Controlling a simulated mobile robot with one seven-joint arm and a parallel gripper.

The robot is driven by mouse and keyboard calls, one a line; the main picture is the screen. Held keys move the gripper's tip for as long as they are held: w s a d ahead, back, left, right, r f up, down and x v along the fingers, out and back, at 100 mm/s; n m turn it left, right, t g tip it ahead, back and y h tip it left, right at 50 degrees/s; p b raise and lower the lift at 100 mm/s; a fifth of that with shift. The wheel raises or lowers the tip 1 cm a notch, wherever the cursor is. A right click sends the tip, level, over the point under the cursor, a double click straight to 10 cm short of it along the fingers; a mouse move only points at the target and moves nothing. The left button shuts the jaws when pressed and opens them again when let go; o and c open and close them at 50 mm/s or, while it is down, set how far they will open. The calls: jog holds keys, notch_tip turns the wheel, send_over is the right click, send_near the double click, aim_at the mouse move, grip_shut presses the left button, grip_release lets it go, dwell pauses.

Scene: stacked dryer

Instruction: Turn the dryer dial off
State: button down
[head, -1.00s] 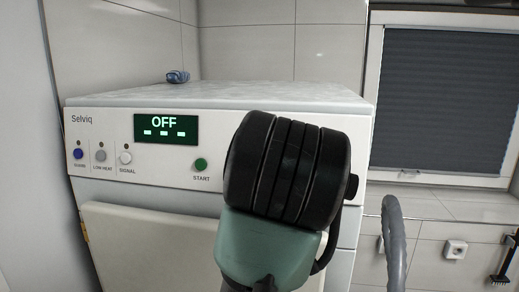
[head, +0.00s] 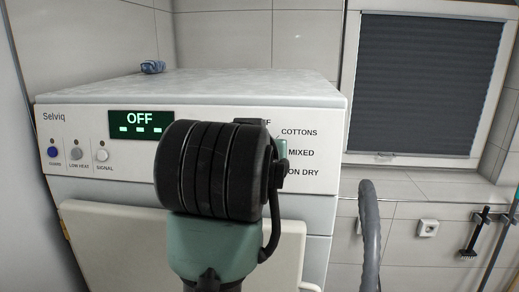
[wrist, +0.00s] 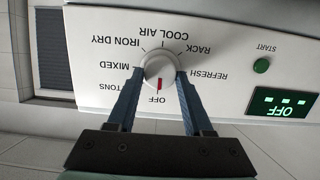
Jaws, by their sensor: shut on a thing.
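The dryer (head: 320,125) is a white machine with a front control panel. Its dial (wrist: 158,65) is a round, pale knob with a red mark. In the wrist view, which is upside down, the red mark points at the OFF label. My gripper (wrist: 160,74) is shut on the dial, one blue finger on each side. The dryer's display (head: 140,124) reads OFF, and it also shows in the wrist view (wrist: 278,103). In the head view my arm hides the dial and fingertips; some dial labels show to the right of the arm.
The green START button (wrist: 261,65) is beside the dial area. Several small buttons line the panel's left part. A small blue object (head: 152,67) lies on the dryer top. A grey curved hose-like thing (head: 369,230) stands right of the dryer. A dark blind (head: 415,85) covers the window.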

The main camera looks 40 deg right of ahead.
jog(key=shift+c, duration=1.6)
grip_release()
jog(key=v, duration=1.3)
jog(key=shift+d+f, duration=0.1)
